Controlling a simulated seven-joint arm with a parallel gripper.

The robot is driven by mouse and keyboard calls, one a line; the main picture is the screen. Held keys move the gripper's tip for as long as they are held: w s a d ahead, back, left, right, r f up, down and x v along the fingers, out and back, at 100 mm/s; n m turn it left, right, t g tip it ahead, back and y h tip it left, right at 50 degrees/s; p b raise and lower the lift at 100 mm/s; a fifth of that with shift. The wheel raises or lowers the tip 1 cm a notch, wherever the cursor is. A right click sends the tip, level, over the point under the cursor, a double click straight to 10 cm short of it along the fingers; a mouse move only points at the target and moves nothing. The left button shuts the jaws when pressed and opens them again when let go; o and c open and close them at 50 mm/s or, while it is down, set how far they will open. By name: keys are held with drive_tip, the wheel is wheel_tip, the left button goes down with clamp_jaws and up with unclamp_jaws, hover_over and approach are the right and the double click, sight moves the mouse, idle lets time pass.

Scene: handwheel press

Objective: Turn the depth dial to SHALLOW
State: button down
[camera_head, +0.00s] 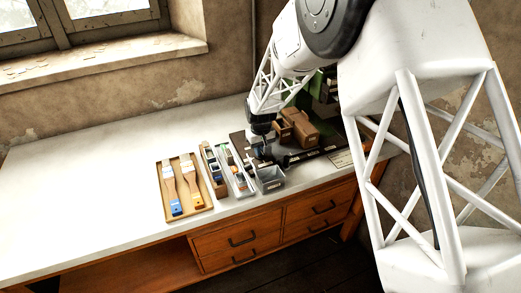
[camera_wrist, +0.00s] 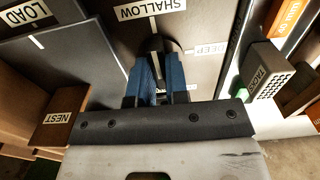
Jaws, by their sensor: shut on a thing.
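The depth dial (camera_wrist: 156,43) is a small dark knob on a dark panel, at top centre in the wrist view. My gripper (camera_wrist: 160,68) has its two blue-padded fingers shut on the dial, one on each side. A white SHALLOW label (camera_wrist: 150,9) lies just beyond the dial, with a pale mark running from it toward the dial. A DEEP label (camera_wrist: 208,48) is to the dial's right, with a pale mark beside it. The fingers partly hide the dial, and I cannot tell where its pointer is. In the head view, my gripper (camera_head: 262,150) is down at the panel.
A LOAD label (camera_wrist: 24,13) and a brown block marked NEST (camera_wrist: 66,103) are left of the dial. Brown blocks (camera_head: 300,130), bins (camera_head: 270,180) and a brush tray (camera_head: 207,208) are near. The bench's left is clear.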

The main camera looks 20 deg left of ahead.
drive_tip(key=c, duration=1.1)
unclamp_jaws()
drive_tip(key=shift+r, duration=0.2)
drive_tip(key=shift+r, duration=3.7)
